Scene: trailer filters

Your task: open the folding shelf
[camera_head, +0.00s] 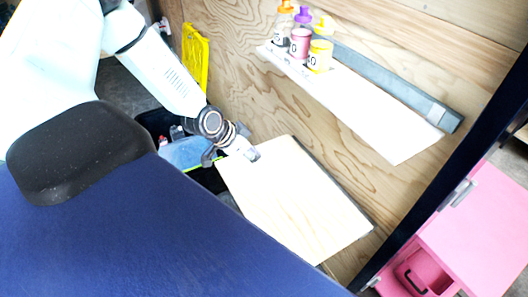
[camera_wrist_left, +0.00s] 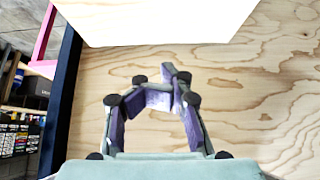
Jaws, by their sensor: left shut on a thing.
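The folding shelf (camera_head: 295,205) is a pale, flat panel by the plywood wall, slanting in the head view. In the left wrist view its pale panel (camera_wrist_left: 155,20) fills the top middle. My left gripper (camera_head: 243,150) is at the panel's upper left edge and shut on it. In the left wrist view the gripper's fingers (camera_wrist_left: 158,88) are drawn in toward each other below the panel's edge; the contact itself does not show clearly. My right gripper is not in view.
A white wall shelf (camera_head: 385,125) carries several small bottles (camera_head: 303,40) above the panel. A yellow rack (camera_head: 195,58) hangs at the left. A dark frame post (camera_head: 455,170) and a pink cabinet (camera_head: 485,225) stand at the right. A dark bin (camera_head: 158,122) is behind my arm.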

